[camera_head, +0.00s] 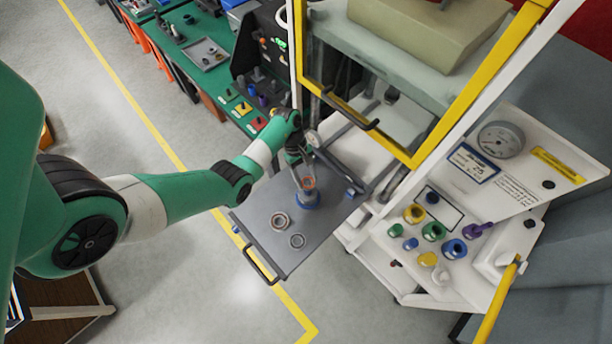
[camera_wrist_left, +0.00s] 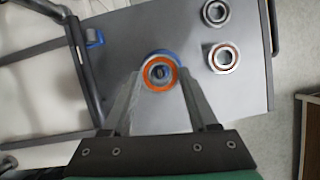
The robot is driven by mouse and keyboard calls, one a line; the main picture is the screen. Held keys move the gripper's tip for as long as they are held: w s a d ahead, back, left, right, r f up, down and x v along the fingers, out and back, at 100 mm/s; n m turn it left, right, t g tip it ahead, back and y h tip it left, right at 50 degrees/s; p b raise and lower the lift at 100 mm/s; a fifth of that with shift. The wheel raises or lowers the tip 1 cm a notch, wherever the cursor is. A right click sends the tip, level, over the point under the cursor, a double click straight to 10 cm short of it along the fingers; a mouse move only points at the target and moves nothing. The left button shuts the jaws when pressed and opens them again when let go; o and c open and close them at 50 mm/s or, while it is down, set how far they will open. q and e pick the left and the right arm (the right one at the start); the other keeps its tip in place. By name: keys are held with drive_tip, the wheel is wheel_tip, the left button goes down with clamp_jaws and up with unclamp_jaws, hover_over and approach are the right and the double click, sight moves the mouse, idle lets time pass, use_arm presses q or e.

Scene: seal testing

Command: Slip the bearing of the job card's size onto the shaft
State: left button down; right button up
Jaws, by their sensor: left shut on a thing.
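My left gripper (camera_head: 303,184) is shut on a bearing with an orange face (camera_head: 309,182). The same bearing shows between the fingertips in the left wrist view (camera_wrist_left: 160,73). It is over the round blue base (camera_head: 307,201) of the shaft fixture on the grey tray. The shaft itself is mostly hidden by the bearing; a small dark form shows in the bore, and I cannot tell whether the bearing is around the shaft or above it. A job card (camera_head: 473,164) on the white panel seems to read 25. My right gripper is in neither view.
Two loose bearings lie on the tray (camera_head: 259,219): a reddish-ringed one (camera_head: 280,222) and a grey one (camera_head: 297,241). A yellow-framed guard (camera_head: 400,150) stands behind. A white panel with coloured knobs and a gauge (camera_head: 501,139) is at right.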

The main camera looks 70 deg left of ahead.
sight(305, 181)
use_arm(q)
drive_tip(key=shift+f+b, duration=1.7)
drive_tip(key=shift+f, duration=0.45)
drive_tip(key=shift+f, duration=0.25)
drive_tip(key=c, duration=0.5)
unclamp_jaws()
drive_tip(key=o, duration=0.5)
drive_tip(key=shift+r+p, duration=1.8)
drive_tip(key=shift+r, duration=0.05)
wheel_tip(305, 181, up, 7)
drive_tip(key=p, duration=0.4)
drive_tip(key=shift+r, duration=0.2)
